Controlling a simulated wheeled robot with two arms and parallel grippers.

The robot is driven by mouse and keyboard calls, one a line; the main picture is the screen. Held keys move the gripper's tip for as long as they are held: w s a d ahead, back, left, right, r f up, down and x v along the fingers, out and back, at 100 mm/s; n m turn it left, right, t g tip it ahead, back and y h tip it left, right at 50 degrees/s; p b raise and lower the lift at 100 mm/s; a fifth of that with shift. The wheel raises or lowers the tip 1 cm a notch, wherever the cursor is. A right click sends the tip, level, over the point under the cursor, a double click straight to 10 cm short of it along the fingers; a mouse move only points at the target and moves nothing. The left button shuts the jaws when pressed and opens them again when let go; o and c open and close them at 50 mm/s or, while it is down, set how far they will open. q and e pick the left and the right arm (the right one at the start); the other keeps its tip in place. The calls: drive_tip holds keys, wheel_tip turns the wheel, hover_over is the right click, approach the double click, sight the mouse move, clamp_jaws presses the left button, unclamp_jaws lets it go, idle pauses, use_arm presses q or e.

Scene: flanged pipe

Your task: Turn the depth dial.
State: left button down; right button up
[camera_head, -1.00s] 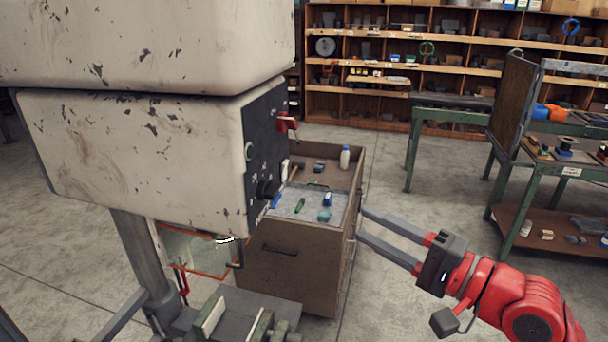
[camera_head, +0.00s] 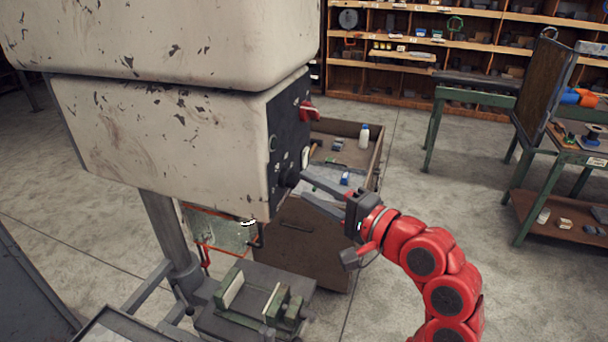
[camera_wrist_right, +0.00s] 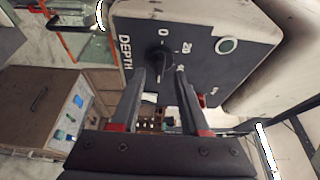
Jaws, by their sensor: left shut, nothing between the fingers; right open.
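The black depth dial (camera_wrist_right: 158,57) is on the dark control panel (camera_wrist_right: 205,60) of the worn cream machine, beside the word DEPTH and the marks 0 and 20. In the head view the dial (camera_head: 290,178) is low on the panel's face. My right gripper (camera_wrist_right: 161,72) is open, its two fingertips on either side of the dial in the right wrist view. In the head view the right gripper (camera_head: 304,186) comes from the right, tips close to the dial. I cannot tell whether they touch it. My left gripper is not in view.
A vise (camera_head: 262,303) stands below the machine head. A wooden cabinet (camera_head: 300,240) is behind my right gripper. Open floor lies to the right.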

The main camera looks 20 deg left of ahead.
sight(291, 179)
drive_tip(key=shift+x, duration=1.25)
clamp_jaws()
